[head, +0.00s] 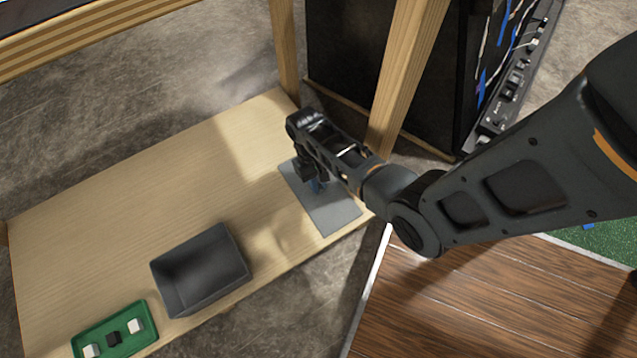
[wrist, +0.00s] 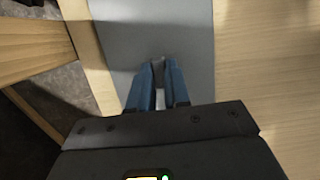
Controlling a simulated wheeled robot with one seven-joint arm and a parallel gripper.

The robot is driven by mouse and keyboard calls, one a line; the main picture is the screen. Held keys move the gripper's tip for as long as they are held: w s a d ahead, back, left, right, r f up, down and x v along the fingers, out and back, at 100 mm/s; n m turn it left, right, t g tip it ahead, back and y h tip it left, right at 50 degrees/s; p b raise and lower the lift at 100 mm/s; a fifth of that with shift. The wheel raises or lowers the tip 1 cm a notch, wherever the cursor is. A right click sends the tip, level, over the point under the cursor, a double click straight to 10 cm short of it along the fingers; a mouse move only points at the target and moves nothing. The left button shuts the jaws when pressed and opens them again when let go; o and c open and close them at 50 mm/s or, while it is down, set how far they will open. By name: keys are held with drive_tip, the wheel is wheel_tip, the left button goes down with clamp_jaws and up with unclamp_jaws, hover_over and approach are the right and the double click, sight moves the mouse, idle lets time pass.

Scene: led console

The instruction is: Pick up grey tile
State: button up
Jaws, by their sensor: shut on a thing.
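My gripper (head: 317,186) points down over a flat grey mat (head: 335,211) at the right end of the wooden shelf. In the wrist view my gripper (wrist: 158,68) has its two blue fingers close together, shut on a small light grey piece, the grey tile (wrist: 159,98). Only a narrow part of the tile shows between the fingers. In the head view the tile is hidden by my gripper. The mat fills the area beyond the fingertips in the wrist view. I cannot tell whether the tile still touches the mat.
An empty dark grey open box (head: 201,271) stands left of the mat. A green tray (head: 124,322) with white and black blocks lies at the front left. A wooden post (head: 405,70) rises behind my arm. The shelf (head: 150,190) is clear at its back and middle.

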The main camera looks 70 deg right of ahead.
clamp_jaws()
drive_tip(key=shift+r, duration=0.1)
wheel_tip(320, 180, up, 10)
drive_tip(key=p, duration=0.6)
